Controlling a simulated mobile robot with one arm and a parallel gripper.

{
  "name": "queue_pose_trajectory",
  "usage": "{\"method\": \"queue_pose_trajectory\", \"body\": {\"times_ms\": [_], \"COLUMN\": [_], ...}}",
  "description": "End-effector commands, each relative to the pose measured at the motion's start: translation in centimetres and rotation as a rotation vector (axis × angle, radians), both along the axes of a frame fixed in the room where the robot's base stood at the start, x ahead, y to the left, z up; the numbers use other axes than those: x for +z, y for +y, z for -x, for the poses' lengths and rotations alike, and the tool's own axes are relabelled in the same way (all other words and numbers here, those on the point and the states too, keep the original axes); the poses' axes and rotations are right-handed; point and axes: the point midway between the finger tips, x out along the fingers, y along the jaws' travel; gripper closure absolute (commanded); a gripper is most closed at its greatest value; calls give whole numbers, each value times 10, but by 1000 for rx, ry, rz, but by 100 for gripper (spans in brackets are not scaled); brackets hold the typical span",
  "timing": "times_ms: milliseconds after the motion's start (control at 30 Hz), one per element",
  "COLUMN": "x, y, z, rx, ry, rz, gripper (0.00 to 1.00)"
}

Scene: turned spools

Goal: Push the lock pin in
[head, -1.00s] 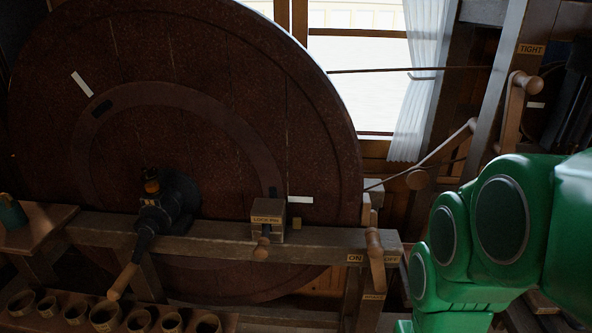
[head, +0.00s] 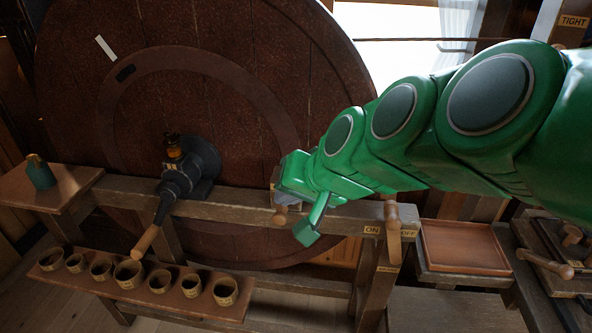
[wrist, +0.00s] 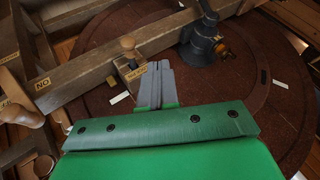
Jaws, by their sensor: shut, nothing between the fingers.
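The lock pin's wooden knob (wrist: 127,42) sticks out of a small wooden block (wrist: 122,70) with a LOCK PIN label, on the beam in front of the big wheel. In the head view the knob (head: 279,217) shows just below my gripper (head: 284,194), which hides most of the block. My gripper's grey fingers are shut and empty. In the wrist view the fingertips (wrist: 157,66) appear close to the right side of the block, by the label. I cannot tell whether they touch it.
The large brown wheel (head: 240,60) stands behind the beam (head: 237,205). A black machine with a wooden handle (head: 146,242) is to the left. The ON/OFF lever (head: 392,225) is to the right. Several small cups stand on a low shelf (head: 205,311).

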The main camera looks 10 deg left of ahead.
Motion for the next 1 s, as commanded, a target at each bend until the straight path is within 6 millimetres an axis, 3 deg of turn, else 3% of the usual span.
{"method": "queue_pose_trajectory", "body": {"times_ms": [100,300,600,800,1000], "x": [39,102,166,177,161], "y": [39,86,121,128,129], "z": [-22,-53,-96,-120,-138], "rx": [-30,-125,-352,-546,-764], "ry": [-77,-160,-183,-144,-78], "rz": [-140,-367,-643,-756,-796], "gripper": [100,100,100,100,100]}}
